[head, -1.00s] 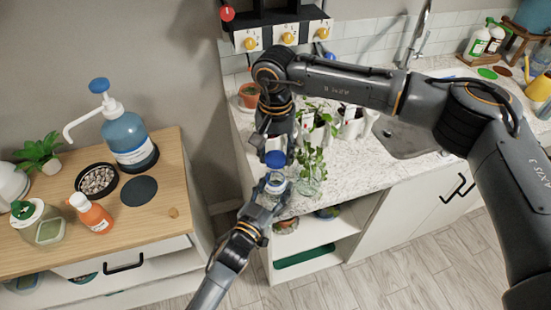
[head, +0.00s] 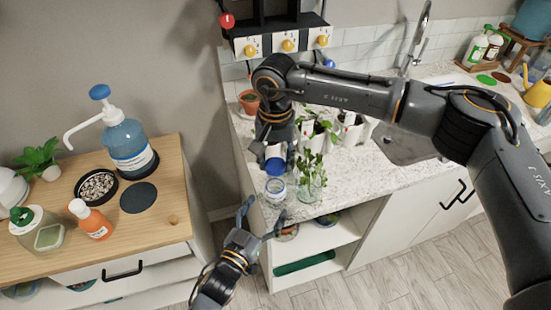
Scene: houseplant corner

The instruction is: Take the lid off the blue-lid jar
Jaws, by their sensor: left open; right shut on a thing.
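The jar (head: 275,190) is clear and stands upright near the counter's front left corner. Its blue lid (head: 275,167) is at the jar's top, and I cannot tell whether there is a gap between them. My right gripper (head: 275,161) comes down from above and is shut on the blue lid, its fingertips partly hard to make out. My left gripper (head: 263,219) is open and empty, below and left of the jar, apart from it, with its fingers spread toward it.
A glass with a leafy cutting (head: 312,183) stands close to the jar's right. White plant pots (head: 352,133) and a terracotta pot (head: 249,102) are behind. An open shelf (head: 318,238) lies below the counter. A wooden cabinet (head: 160,222) with bottles stands at left.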

